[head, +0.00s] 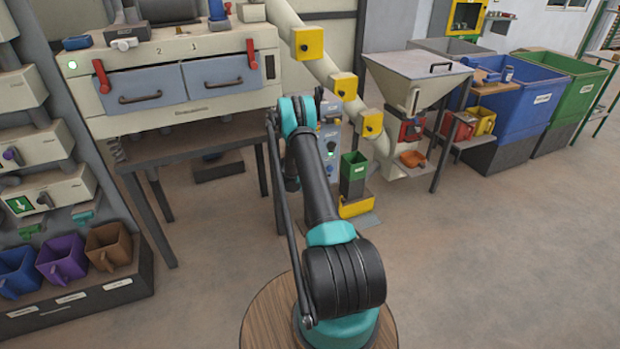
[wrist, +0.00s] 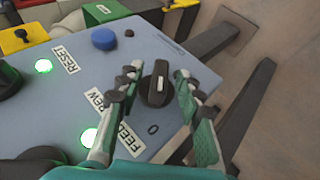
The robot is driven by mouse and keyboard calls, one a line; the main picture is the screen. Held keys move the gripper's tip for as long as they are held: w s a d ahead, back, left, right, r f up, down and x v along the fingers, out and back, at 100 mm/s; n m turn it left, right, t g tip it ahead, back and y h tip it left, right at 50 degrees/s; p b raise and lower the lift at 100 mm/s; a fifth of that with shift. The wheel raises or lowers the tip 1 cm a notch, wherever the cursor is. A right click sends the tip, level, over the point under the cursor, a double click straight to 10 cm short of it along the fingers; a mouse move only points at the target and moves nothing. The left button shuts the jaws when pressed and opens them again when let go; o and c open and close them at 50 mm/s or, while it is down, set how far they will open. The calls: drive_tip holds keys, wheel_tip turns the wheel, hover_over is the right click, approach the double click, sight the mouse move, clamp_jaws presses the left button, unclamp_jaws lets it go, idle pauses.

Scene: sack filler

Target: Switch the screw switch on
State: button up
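In the wrist view a black rotary switch knob (wrist: 157,84) sits on a blue-grey control panel (wrist: 145,55), with a pale line along its raised handle. My gripper (wrist: 158,78) is open, one finger on each side of the knob; gaps show between fingers and handle, though I cannot tell whether the tips touch the knob's base. In the head view the panel (head: 331,140) is partly behind my arm, which hides the knob and the gripper's fingers.
On the panel are a blue button (wrist: 104,39), a green light by "RESET" (wrist: 43,66), and another green light (wrist: 89,137) by the left finger. A hopper (head: 415,82) stands to the right; the floor in front is clear.

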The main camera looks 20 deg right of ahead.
drive_tip(key=shift+w+d+f, duration=0.1)
drive_tip(key=shift+f, duration=0.05)
clamp_jaws()
drive_tip(key=shift+d, duration=0.1)
drive_tip(key=shift+d+y, duration=0.1)
drive_tip(key=shift+y, duration=0.4)
drive_tip(key=shift+m+y, duration=0.3)
drive_tip(key=shift+y, duration=0.6)
